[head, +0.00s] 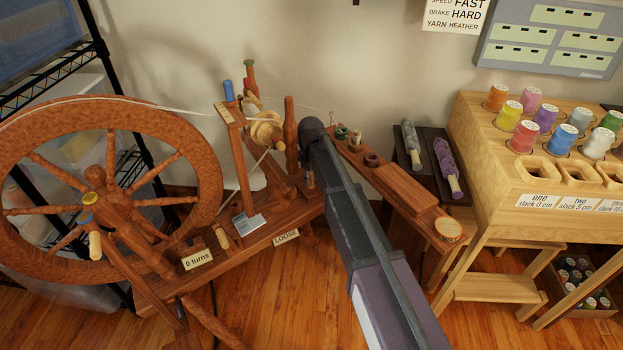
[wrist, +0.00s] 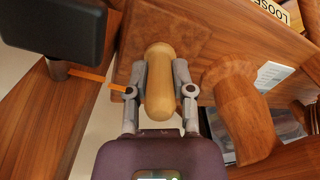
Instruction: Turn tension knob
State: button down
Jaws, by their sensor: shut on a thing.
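The tension knob (wrist: 160,85) is a pale, smooth wooden peg with a rounded end, shown in the wrist view against the spinning wheel's brown base (wrist: 190,30). My gripper (wrist: 161,88) has one grey finger along each side of the knob and is shut on it. The spinning wheel (head: 205,190) stands at left.
A turned wooden leg (wrist: 243,115) is close to the right of my gripper. A dark block (wrist: 55,30) is at upper left. The "0 turns" sign (head: 198,259) sits left of LOOSE. A spool stand (head: 485,165) is at right, a black shelf (head: 50,70) at left.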

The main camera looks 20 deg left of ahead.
jog(key=shift+m, duration=2)
jog(key=shift+c, duration=2.4)
grip_release()
jog(key=shift+n, duration=0.4)
